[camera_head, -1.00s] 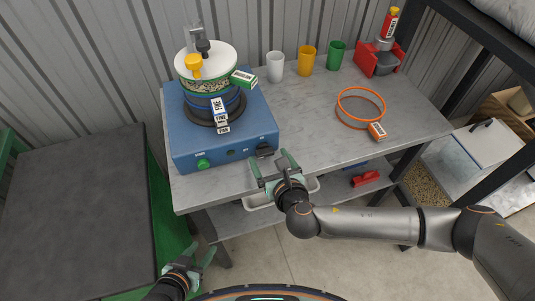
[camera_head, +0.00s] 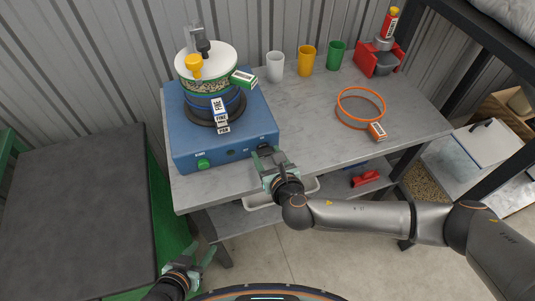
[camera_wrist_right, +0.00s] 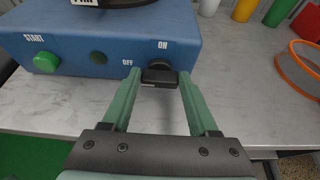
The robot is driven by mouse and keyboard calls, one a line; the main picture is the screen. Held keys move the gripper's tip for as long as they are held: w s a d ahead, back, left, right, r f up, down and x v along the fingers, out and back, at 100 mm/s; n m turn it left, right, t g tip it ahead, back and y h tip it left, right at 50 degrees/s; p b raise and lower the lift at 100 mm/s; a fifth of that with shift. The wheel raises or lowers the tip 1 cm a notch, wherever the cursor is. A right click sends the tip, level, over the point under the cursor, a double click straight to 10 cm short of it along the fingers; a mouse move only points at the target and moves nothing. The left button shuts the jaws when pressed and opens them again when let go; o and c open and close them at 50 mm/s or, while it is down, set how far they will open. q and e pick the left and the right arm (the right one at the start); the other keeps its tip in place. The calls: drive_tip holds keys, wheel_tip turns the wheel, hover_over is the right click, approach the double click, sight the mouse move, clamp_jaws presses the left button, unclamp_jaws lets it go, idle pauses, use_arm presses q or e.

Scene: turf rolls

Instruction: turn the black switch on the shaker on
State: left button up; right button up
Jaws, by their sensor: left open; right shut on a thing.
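The blue shaker (camera_head: 232,143) stands on the grey table, with a stack of sieves (camera_head: 208,85) on top. Its black switch (camera_wrist_right: 160,66) is at the right of the front panel in the right wrist view. An OFF label (camera_wrist_right: 127,63) is left of the switch and an ON label (camera_wrist_right: 163,44) above it. My right gripper (camera_head: 271,157) is at the panel, its two fingers shut on either side of the switch's bar. The switch's exact setting is hard to tell. My left gripper (camera_head: 197,262) is open and empty, low beside the table.
A green START button (camera_wrist_right: 46,62) and a dark round part (camera_wrist_right: 98,58) are left on the panel. White (camera_head: 275,66), yellow (camera_head: 306,61) and green (camera_head: 336,55) cups stand behind. An orange ring (camera_head: 361,104) lies on the right. The table's front middle is clear.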

drive_tip(key=c, duration=0.6)
